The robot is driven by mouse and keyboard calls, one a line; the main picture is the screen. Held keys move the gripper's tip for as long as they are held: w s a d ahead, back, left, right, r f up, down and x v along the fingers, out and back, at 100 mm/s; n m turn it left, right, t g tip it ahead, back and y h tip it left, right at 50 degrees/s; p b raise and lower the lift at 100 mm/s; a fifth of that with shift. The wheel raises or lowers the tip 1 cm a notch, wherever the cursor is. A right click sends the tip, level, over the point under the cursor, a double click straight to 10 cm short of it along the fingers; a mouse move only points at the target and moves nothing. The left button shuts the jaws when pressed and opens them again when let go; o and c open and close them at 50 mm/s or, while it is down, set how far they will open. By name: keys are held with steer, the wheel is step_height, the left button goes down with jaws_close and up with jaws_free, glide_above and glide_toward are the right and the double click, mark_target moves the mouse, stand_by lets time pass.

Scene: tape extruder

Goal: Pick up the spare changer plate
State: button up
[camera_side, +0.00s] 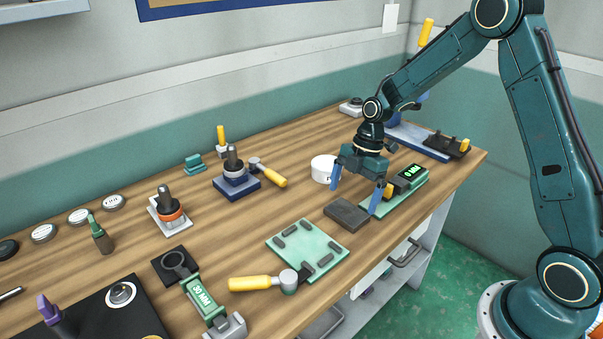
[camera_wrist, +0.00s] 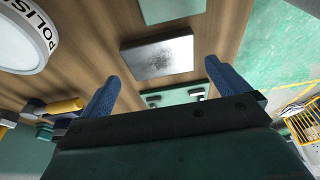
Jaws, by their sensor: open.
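A dark grey rectangular plate (camera_side: 347,213), which looks like the changer plate, lies flat on the wooden bench. In the wrist view the grey plate (camera_wrist: 158,57) has a shiny, mottled top and lies beyond my fingertips. My gripper (camera_side: 354,200) points down with its two blue fingers apart and nothing between them. It is above the bench, close to the plate, and appears not to touch it. In the wrist view my gripper (camera_wrist: 163,84) shows both fingers spread wide.
A mint-green plate with dark pads (camera_side: 307,249) lies nearer the camera. A white round tin (camera_side: 323,168) stands left of my gripper; its lettering shows in the wrist view. A green device with a lit display (camera_side: 410,173) stands close on the right. The bench's front edge is near.

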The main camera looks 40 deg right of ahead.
mark_target(346, 212)
steer(key=shift+x, duration=2.2)
steer(key=shift+r, duration=0.1)
steer(key=c, duration=1.1)
steer(key=shift+c, duration=0.3)
steer(key=shift+r, duration=0.1)
step_height(346, 212, up, 20)
steer(key=shift+a, duration=0.1)
